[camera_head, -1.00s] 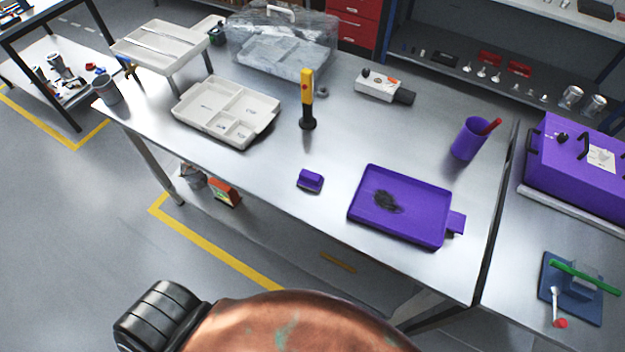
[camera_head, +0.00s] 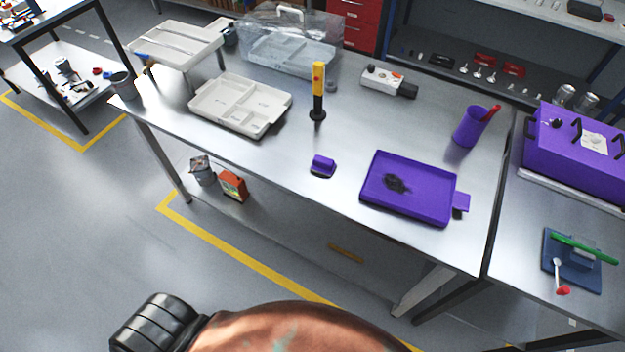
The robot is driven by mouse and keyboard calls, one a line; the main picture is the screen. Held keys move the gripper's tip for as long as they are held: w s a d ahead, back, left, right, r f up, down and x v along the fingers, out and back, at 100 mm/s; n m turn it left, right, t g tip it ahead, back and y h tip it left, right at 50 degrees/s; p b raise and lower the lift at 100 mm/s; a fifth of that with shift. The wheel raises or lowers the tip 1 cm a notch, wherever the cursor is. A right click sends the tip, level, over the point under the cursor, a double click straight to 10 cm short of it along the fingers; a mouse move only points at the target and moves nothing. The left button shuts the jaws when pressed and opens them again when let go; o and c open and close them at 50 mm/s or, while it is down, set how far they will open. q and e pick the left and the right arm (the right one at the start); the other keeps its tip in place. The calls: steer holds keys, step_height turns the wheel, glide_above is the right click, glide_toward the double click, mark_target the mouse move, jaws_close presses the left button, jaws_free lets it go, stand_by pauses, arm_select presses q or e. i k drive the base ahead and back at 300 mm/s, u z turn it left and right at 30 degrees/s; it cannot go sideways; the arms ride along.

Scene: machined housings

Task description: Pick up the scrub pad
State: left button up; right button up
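The scrub pad appears to be the small purple block with a dark underside (camera_head: 322,165) on the steel table (camera_head: 300,193), near its front edge. It lies left of the purple tray (camera_head: 412,212), apart from it, with bare table around it. Neither of my grippers is in view, and nothing touches the pad. A copper-coloured and black part at the bottom of the picture looks like part of my own body.
A pale divided tray (camera_head: 238,105), a yellow-and-black upright tool (camera_head: 318,92), a clear case (camera_head: 290,45), a white-and-black device (camera_head: 389,80) and a purple cup (camera_head: 469,127) stand on the table. A second table (camera_head: 515,250) adjoins at right. The floor in front is open.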

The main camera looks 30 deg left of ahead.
mark_target(322, 164)
steer(key=z, duration=0.05)
steer(key=k, duration=0.15)
steer(key=u, duration=1.1)
steer(key=i, duration=0.75)
steer(key=z, duration=1.5)
